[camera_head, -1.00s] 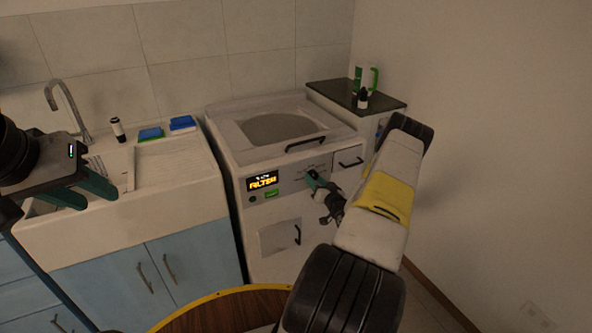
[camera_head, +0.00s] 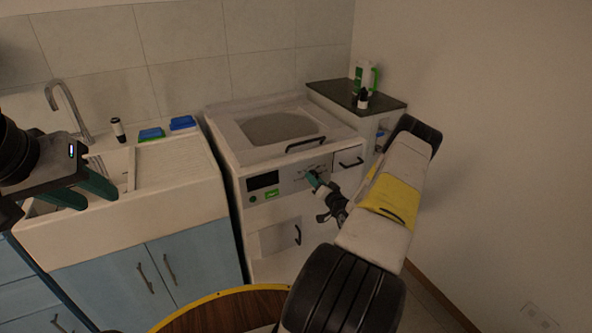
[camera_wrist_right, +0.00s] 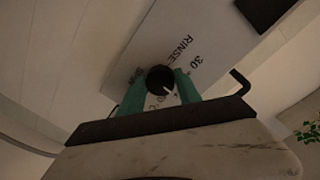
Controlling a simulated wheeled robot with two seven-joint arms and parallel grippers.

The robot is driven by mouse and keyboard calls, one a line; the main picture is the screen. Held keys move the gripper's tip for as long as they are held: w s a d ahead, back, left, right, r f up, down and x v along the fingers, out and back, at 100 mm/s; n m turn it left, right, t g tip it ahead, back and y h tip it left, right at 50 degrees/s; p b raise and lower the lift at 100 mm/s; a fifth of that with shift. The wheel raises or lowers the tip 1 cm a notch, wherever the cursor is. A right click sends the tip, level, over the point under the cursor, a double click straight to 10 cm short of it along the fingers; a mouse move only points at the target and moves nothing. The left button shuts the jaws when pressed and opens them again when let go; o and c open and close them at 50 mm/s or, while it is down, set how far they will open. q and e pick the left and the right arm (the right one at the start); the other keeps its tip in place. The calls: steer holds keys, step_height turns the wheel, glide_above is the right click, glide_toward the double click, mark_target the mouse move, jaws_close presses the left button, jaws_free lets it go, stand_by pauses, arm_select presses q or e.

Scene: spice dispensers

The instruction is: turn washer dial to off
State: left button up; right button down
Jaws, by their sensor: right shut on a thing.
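The washer (camera_head: 270,225) is a white top-loading machine in the middle of the head view, with its display (camera_head: 262,180) dark. The labels "RINSE" and "30" show beside the dial; other labels are partly hidden by the fingers. My left gripper (camera_head: 84,190) has its green fingers apart and empty, over the sink at the left.
The white sink (camera_head: 185,205) with a tap (camera_head: 68,110) stands left of the washer. A dark-topped side counter (camera_head: 335,92) with bottles stands right, near the wall.

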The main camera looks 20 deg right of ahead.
steer(key=c, duration=0.8)
jaws_free()
steer(key=shift+c, duration=0.2)
steer(key=shift+s, duration=0.1)
steer(key=s, duration=0.7)
steer(key=shift+s+d+r, duration=0.15)
steer(key=shift+s, duration=0.2)
